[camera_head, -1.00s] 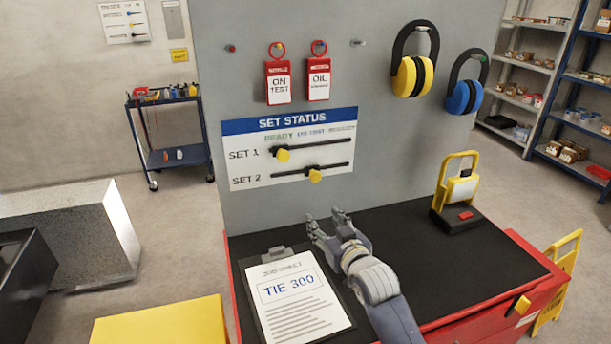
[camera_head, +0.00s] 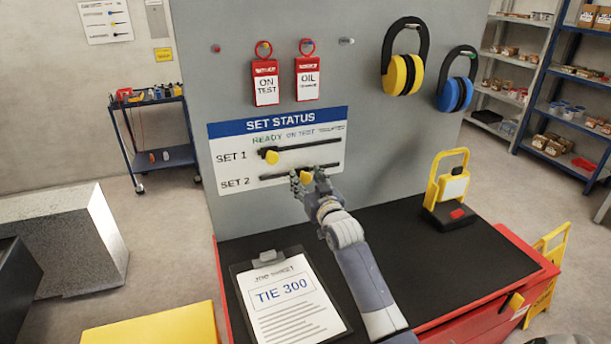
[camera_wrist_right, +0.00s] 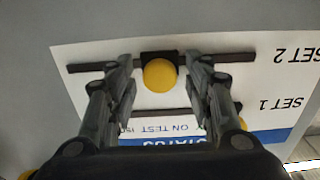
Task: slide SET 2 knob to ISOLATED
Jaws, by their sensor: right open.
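The SET STATUS board (camera_head: 230,172) hangs on the grey panel, with two dark slide rails. The SET 2 knob (camera_head: 306,177) is yellow and sits near the middle of the lower rail, under the ON TEST heading. In the right wrist view the SET 2 knob (camera_wrist_right: 160,75) lies between the fingers. The SET 1 knob (camera_head: 271,157) is at the left of the upper rail, under READY. My right gripper (camera_head: 308,178) is open, its fingers on either side of the SET 2 knob; contact cannot be told. It also shows in the right wrist view (camera_wrist_right: 160,72). My left gripper is not in view.
A black-topped red bench (camera_head: 400,245) stands below the board, with a clipboard (camera_head: 290,300) and a yellow lockout stand (camera_head: 450,190) on it. Two red tags (camera_head: 265,85) and ear defenders (camera_head: 405,70) hang above. The panel right of the board is bare.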

